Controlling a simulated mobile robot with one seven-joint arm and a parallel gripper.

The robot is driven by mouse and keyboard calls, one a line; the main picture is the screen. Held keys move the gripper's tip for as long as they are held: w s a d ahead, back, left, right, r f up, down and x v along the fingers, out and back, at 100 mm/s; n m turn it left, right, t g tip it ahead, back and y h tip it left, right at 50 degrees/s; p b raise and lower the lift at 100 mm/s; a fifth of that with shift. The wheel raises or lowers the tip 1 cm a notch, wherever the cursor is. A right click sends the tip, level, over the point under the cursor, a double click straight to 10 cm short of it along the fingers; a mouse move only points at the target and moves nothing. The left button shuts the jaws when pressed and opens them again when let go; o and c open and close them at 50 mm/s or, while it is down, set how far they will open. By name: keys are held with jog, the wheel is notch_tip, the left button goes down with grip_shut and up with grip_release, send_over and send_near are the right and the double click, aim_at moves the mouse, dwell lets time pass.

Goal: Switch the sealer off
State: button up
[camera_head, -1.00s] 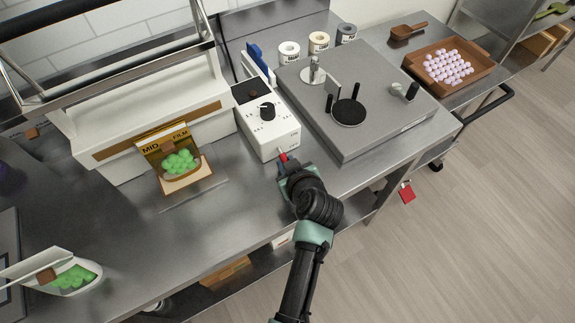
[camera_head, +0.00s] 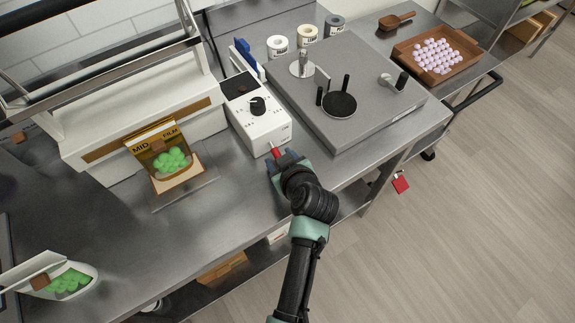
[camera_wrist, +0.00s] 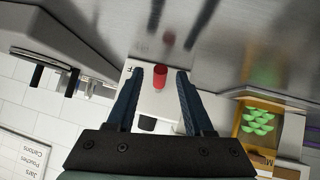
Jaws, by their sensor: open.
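The sealer is a long white machine (camera_head: 120,135) on the left of the steel bench. Its white control box (camera_head: 262,128) has a black dial (camera_head: 257,106) on top and a red switch lever (camera_head: 275,152) on the front face. My gripper (camera_head: 278,160) is at the front of the box, around the lever. In the wrist view the red lever (camera_wrist: 159,77) stands between the two open blue fingers of my gripper (camera_wrist: 158,80), with a gap on each side. Whether the lever is up or down I cannot tell.
A pouch of green gummies (camera_head: 168,158) stands before the sealer. A grey plate machine (camera_head: 360,110) with a round black pad is close right of the box. A wooden tray of pale sweets (camera_head: 450,70) sits further right.

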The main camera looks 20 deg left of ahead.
jog(key=v, duration=1.2)
jog(key=shift+b, duration=0.45)
jog(key=shift+s+r, duration=0.1)
jog(key=w+d+r+m+t+h, duration=0.15)
jog(key=w+r+t, duration=0.3)
jog(key=r, duration=0.85)
jog(key=w+d+r+m+t+h, duration=0.1)
jog(key=w+d+r+m+t, duration=0.25)
jog(key=r, duration=0.85)
jog(key=s+d+r+m+t+h, duration=0.1)
jog(key=s+r+t, duration=0.2)
jog(key=r, duration=0.7)
jog(key=s+d+r+m+t+h, duration=0.1)
jog(key=s+r+t, duration=0.3)
jog(key=r, duration=0.6)
jog(key=s+d+r+m+t+h, duration=0.2)
jog(key=s+r+m+t, duration=0.1)
jog(key=r, duration=0.7)
jog(key=shift+s+r+t, duration=0.4)
jog(key=shift+s+t, duration=0.1)
jog(key=shift+t, duration=0.2)
